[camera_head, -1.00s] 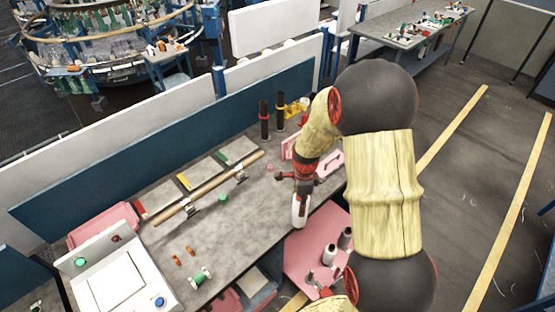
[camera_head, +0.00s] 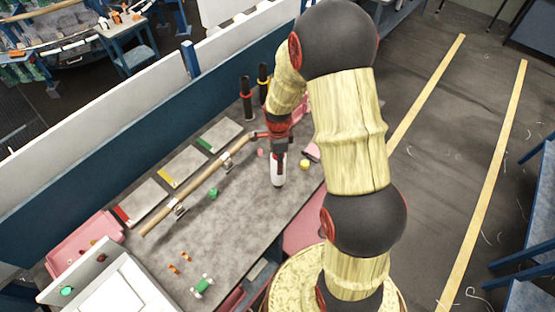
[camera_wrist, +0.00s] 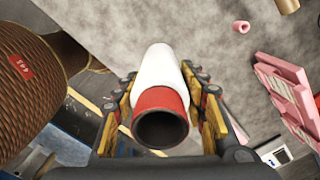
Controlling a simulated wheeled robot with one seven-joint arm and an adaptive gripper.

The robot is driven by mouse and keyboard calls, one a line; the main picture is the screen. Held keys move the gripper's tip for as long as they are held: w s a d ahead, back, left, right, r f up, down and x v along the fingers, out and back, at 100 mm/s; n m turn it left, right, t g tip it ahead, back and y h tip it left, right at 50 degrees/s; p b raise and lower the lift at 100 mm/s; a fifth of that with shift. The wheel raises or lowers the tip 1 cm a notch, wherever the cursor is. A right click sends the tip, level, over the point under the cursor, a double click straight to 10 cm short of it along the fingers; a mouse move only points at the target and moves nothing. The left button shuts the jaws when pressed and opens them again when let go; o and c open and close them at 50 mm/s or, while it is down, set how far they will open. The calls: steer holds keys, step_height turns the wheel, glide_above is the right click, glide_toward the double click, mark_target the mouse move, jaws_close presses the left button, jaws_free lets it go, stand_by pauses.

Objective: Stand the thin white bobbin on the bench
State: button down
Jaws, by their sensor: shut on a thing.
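The thin white bobbin (camera_head: 278,172) is a slim white tube with a red band at its upper end. It hangs upright below my gripper (camera_head: 280,145), over the bench (camera_head: 232,232) near its right edge in the head view. In the wrist view my gripper (camera_wrist: 165,112) is shut on the bobbin (camera_wrist: 160,68), with a finger on each side. The bobbin's red, hollow end faces the camera and its white body points away toward the grey bench top (camera_wrist: 120,20). I cannot tell whether its lower end touches the bench.
A wooden rod (camera_head: 195,187) on supports lies left of the bobbin. Two dark posts (camera_head: 246,98) stand behind. A green spool (camera_head: 213,192), a yellow piece (camera_head: 304,164) and pink parts (camera_wrist: 285,92) are nearby. Bare bench lies toward the front left.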

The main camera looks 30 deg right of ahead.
steer(key=shift+f+b, duration=0.3)
steer(key=shift+f, duration=0.55)
steer(key=shift+f+b, duration=0.4)
steer(key=shift+f, duration=0.1)
steer(key=c, duration=1)
jaws_free()
steer(key=shift+r, duration=0.1)
step_height(320, 180, up, 12)
steer(key=shift+f, duration=0.1)
